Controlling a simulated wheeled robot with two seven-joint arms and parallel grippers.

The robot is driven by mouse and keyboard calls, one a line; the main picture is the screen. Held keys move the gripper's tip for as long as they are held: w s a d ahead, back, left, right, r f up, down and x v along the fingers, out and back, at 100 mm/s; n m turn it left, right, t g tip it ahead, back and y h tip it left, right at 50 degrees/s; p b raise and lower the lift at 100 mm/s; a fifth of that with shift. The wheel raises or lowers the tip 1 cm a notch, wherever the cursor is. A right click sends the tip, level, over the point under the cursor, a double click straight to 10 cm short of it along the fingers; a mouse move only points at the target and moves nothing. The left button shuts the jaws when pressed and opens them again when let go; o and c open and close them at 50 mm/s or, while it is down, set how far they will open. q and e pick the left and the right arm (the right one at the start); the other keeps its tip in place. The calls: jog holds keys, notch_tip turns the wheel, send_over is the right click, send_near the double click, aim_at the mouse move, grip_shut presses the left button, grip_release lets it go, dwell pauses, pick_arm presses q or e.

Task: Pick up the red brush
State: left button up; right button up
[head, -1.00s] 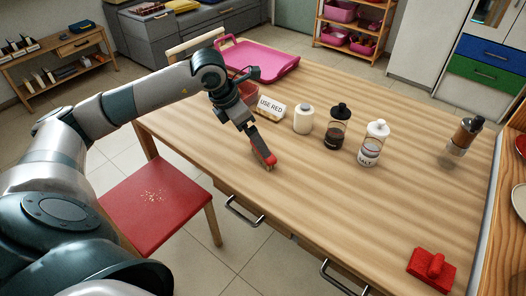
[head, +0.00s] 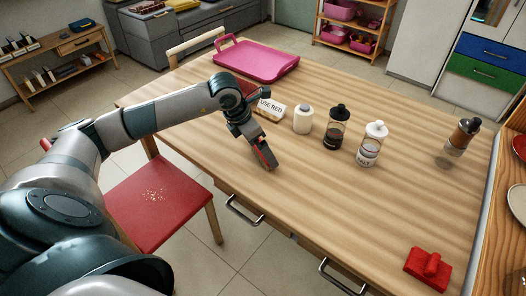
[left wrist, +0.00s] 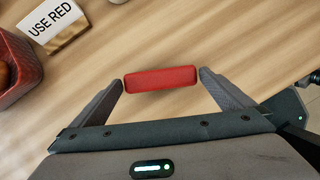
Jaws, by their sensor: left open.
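The red brush (left wrist: 160,79) lies on the wooden table and shows in the left wrist view as a red bar between my two fingers. My left gripper (left wrist: 161,78) is open, with one fingertip at each end of the bar. Whether the fingers touch it I cannot tell. In the head view my left gripper (head: 268,163) points down near the table's front edge and hides most of the brush (head: 265,153). My right gripper is not in view.
A "USE RED" sign (head: 270,108) and a red container (left wrist: 15,70) stand behind the gripper. Several bottles stand to the right. A pink tray (head: 257,62) lies at the back, and a red object with a raised grip (head: 428,268) at front right.

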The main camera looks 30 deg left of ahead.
pick_arm(q)
jog(key=shift+x, duration=1.15)
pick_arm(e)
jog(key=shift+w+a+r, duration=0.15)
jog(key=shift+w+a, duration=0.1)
pick_arm(q)
jog(key=c, duration=0.8)
jog(key=shift+o, duration=0.2)
jog(key=shift+r, duration=0.1)
jog(key=shift+r, duration=0.45)
jog(key=r+b, duration=0.1)
jog(key=r, duration=0.2)
jog(key=shift+d+r, duration=0.15)
jog(key=shift+d, duration=0.05)
jog(key=d+r, duration=0.3)
jog(key=d, duration=0.2)
jog(key=s+d+r+b, duration=0.1)
jog(key=d+r, duration=0.2)
jog(key=d, duration=0.3)
jog(key=shift+s+r+b, duration=0.2)
jog(key=shift+r+b, duration=0.1)
jog(key=shift+r, duration=0.05)
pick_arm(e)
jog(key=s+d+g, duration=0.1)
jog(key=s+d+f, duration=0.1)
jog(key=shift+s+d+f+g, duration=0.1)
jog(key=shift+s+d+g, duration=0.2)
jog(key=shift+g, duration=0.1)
